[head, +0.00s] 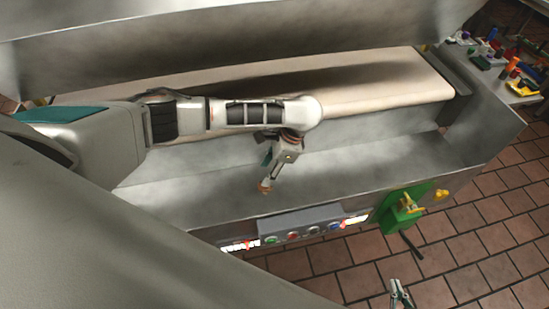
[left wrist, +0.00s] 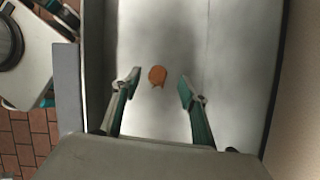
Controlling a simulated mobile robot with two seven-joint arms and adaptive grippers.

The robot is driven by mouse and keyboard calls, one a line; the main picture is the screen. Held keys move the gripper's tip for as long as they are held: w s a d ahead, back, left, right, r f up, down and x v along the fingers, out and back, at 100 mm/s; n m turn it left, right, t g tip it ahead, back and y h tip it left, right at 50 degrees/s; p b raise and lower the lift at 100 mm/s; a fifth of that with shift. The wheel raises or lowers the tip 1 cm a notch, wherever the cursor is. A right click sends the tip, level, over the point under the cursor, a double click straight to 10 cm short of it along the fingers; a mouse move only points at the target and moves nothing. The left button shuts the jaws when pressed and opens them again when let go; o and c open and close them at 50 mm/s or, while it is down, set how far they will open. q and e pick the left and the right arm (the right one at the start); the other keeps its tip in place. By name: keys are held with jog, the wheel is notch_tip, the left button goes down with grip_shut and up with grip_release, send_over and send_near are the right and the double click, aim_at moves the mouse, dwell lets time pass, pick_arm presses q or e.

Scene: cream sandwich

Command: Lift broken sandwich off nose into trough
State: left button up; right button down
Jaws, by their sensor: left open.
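The broken sandwich, a round brown biscuit with a ragged lower edge (left wrist: 157,75), shows in the left wrist view against the grey metal of the trough (left wrist: 212,50). My left gripper (left wrist: 159,87) is open, a finger on either side of it with clear gaps. I cannot tell whether the sandwich touches the trough floor. In the head view my left gripper (head: 267,178) points down into the trough (head: 205,190), with a small orange-brown spot at its tips. The belt's nose edge is partly hidden by my arm. My right gripper (head: 400,294) is at the bottom edge, over the floor.
A cream conveyor belt (head: 385,85) runs behind the trough, under a metal hood (head: 250,45). A button panel (head: 312,228) and a green box with a yellow handle (head: 397,212) are on the front. Tools (head: 510,70) lie at the far right. Tiled floor is in front.

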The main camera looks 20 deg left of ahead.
pick_arm(q)
jog(key=v, duration=1)
jog(key=shift+s+f, duration=0.1)
